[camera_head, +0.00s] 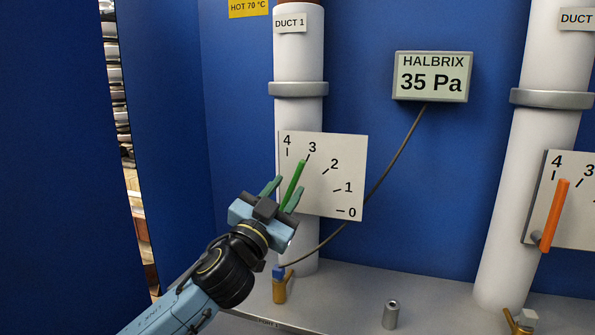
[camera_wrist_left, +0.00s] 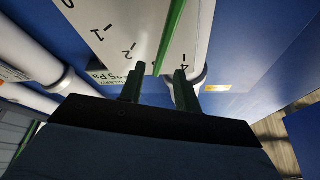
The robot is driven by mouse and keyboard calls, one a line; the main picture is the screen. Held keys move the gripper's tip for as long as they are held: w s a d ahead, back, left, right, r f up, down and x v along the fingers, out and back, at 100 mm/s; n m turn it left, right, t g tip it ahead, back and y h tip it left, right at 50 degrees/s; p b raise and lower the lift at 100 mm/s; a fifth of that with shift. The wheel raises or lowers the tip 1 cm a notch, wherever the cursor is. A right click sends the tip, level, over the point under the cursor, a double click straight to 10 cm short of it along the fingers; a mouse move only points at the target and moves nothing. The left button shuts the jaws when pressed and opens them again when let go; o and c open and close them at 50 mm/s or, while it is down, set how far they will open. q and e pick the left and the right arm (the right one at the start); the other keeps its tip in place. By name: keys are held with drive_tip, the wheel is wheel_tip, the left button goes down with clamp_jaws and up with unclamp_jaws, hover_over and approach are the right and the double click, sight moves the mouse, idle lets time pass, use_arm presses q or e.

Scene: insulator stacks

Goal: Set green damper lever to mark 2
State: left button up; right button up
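The green damper lever (camera_head: 293,183) is on the white scale plate (camera_head: 350,150) in front of the DUCT 1 pipe. Its tip points at about mark 3. Marks 4 to 0 run clockwise, and mark 2 (camera_head: 334,164) is to the right of the tip. My left gripper (camera_head: 282,192) is open at the lever, one finger on each side. In the left wrist view, the lever (camera_wrist_left: 168,45) runs down between the two spread fingers (camera_wrist_left: 158,88), with gaps visible. The lever's lower end is hidden behind the gripper in the head view. My right gripper is not in view.
An orange lever (camera_head: 555,215) on a second scale stands at the right, near mark 4. A HALBRIX display (camera_head: 432,76) reads 35 Pa, with a cable hanging from it. A small metal cylinder (camera_head: 391,314) and a brass fitting (camera_head: 280,291) stand on the grey ledge.

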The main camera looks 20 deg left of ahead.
sight(296, 177)
use_arm(q)
drive_tip(key=x, duration=0.5)
drive_tip(key=shift+w+d+r+p, duration=0.1)
drive_tip(key=shift+w+r+p, duration=0.05)
drive_tip(key=shift+w+p, duration=0.2)
clamp_jaws()
